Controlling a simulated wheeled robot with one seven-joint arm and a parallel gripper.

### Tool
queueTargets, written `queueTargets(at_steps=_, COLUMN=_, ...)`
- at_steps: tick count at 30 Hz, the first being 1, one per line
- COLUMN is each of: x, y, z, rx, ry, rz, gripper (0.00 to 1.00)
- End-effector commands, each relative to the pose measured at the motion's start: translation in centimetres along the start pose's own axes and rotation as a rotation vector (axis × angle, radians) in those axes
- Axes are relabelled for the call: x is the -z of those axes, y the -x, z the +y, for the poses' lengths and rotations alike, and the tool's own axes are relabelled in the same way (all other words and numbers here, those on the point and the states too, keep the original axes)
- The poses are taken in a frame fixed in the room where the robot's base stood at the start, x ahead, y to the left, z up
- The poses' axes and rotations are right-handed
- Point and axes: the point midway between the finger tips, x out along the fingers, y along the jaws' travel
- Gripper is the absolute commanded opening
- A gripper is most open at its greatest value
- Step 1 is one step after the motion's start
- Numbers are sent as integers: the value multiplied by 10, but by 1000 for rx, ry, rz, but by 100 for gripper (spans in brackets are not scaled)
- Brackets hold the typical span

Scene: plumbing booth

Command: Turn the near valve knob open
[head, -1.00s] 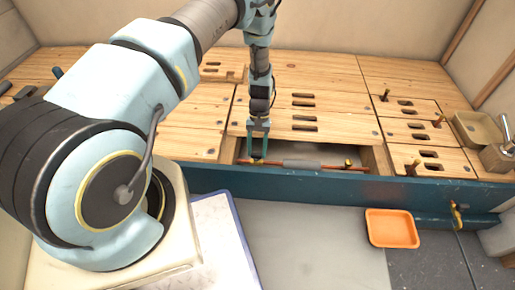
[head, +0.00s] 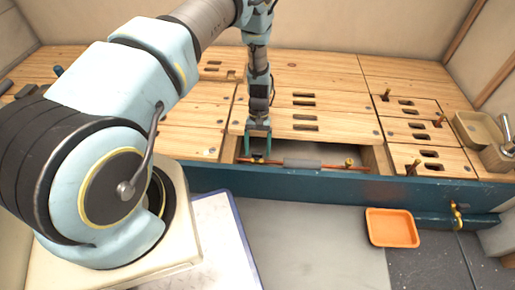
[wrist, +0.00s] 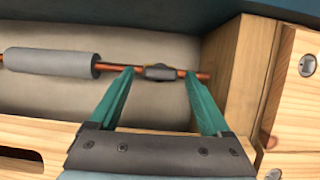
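A copper pipe (head: 318,166) runs along the open bay in the wooden deck, with a grey sleeve (head: 302,163) around its middle. The valve knob (wrist: 159,72) on the pipe near the bay's end wall is a small dark grey piece in the wrist view. It shows small and brassy in the head view (head: 259,160). My gripper (wrist: 159,74) is open, its green fingers on either side of this knob with gaps to it. In the head view my gripper (head: 258,153) is over the left end of the pipe. A second valve (head: 349,162) sits farther right on the pipe.
Wooden deck panels (head: 310,125) surround the bay, and a dark blue front beam (head: 300,184) runs along it. An orange tray (head: 392,228) lies in front at right. Copper stubs (head: 413,168) stand up from the right panels.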

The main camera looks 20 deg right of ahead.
Motion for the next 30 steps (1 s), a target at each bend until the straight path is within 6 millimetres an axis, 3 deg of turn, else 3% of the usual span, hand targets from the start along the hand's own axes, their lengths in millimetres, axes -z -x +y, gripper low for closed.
queueTargets(at_steps=10, x=0, y=8, z=0, rx=0, ry=-1, rz=0, gripper=82)
queueTargets(at_steps=24, x=0, y=92, z=0, rx=0, ry=0, rz=1, gripper=82)
queueTargets(at_steps=30, x=0, y=107, z=0, rx=0, ry=0, rz=-1, gripper=82)
